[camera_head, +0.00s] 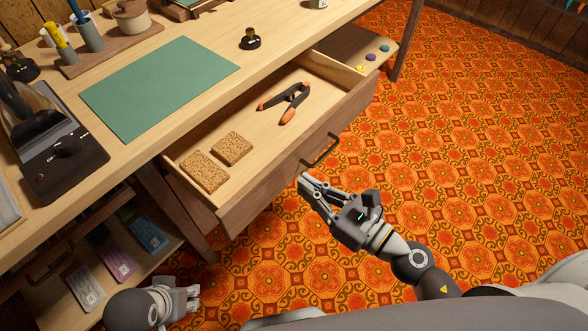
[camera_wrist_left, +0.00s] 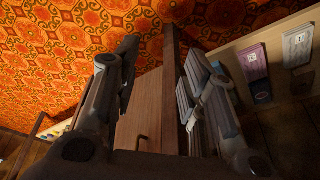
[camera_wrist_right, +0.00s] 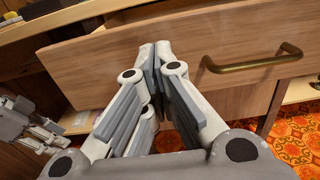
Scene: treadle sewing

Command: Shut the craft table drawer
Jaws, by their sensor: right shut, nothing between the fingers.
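The craft table drawer (camera_head: 290,183) is pulled out. Its wooden front also fills the upper right wrist view (camera_wrist_right: 120,62). Its dark bar handle (camera_head: 322,150) shows brass in the right wrist view (camera_wrist_right: 250,64). My right gripper (camera_head: 304,182) is shut and empty, with its fingertips close in front of the drawer front, beside the handle's left end in the right wrist view (camera_wrist_right: 154,50). I cannot tell whether they touch. My left gripper (camera_head: 190,298) is low near the lower shelf; its fingers are spread and empty in the left wrist view (camera_wrist_left: 160,58).
Two cork-like blocks (camera_head: 218,161) and an orange-tipped clamp (camera_head: 287,100) lie in the drawer. The table (camera_head: 200,50) holds a green mat (camera_head: 160,85) and a small dark bottle (camera_head: 250,40). A lower shelf (camera_head: 60,300) holds packets. The patterned floor at right is clear.

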